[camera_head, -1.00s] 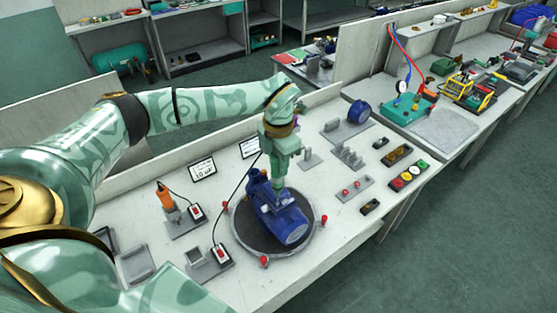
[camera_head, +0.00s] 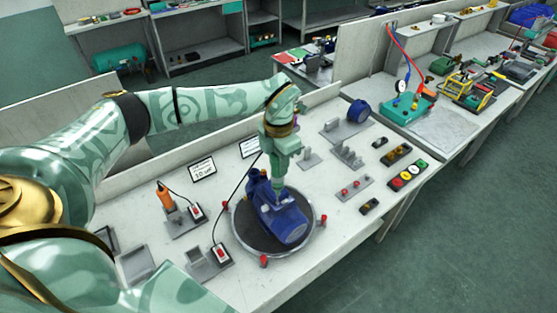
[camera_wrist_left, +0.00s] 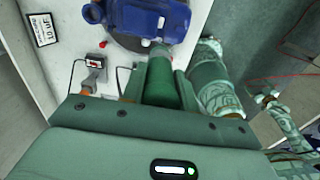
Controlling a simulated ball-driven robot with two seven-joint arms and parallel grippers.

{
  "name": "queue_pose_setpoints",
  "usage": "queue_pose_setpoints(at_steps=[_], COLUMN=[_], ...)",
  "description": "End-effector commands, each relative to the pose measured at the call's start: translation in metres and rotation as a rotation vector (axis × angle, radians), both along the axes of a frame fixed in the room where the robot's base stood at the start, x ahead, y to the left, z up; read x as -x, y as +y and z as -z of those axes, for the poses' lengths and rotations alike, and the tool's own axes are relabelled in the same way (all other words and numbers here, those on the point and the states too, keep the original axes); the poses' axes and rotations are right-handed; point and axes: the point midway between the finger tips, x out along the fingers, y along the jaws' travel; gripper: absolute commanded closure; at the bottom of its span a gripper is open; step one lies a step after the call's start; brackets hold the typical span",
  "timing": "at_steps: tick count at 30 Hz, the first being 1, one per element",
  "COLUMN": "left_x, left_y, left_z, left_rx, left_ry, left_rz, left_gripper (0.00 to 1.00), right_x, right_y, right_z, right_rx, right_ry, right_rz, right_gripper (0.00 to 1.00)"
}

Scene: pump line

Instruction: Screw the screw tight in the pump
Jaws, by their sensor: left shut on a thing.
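The blue pump (camera_head: 284,220) lies on a round dark turntable (camera_head: 246,240) on the bench. My left gripper (camera_head: 279,181) points down over the pump's far end. It is shut on a green cylindrical screwdriver (camera_wrist_left: 161,82), which shows between the fingers in the left wrist view. The driver's grey lower end (camera_wrist_left: 156,48) reaches to the blue pump (camera_wrist_left: 150,18); I cannot tell whether it touches a screw. The screw is hidden under the tool. My right gripper cannot be made out in these frames.
A black cable runs from a red-switch holder (camera_head: 221,254) towards my left gripper. An orange screwdriver (camera_head: 166,199) stands in another holder on the left. Red knobs (camera_head: 264,261) surround the turntable. Grey fixtures (camera_head: 348,154) and a button box (camera_head: 408,175) stand right.

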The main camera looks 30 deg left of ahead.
Motion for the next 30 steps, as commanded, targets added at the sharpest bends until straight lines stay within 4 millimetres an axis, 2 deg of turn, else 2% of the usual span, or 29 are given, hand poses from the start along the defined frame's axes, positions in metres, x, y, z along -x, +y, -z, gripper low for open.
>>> queue_pose_setpoints(at_steps=[30], left_x=[0.0], left_y=[0.0], left_z=[0.012], left_rx=[0.0], left_ry=[-0.001], left_rz=[0.0], left_gripper=[0.96], right_x=[0.0], right_y=[0.002], right_z=[0.007], right_rx=[-0.002], right_ry=[0.001], right_rz=[0.0], right_gripper=[0.04])
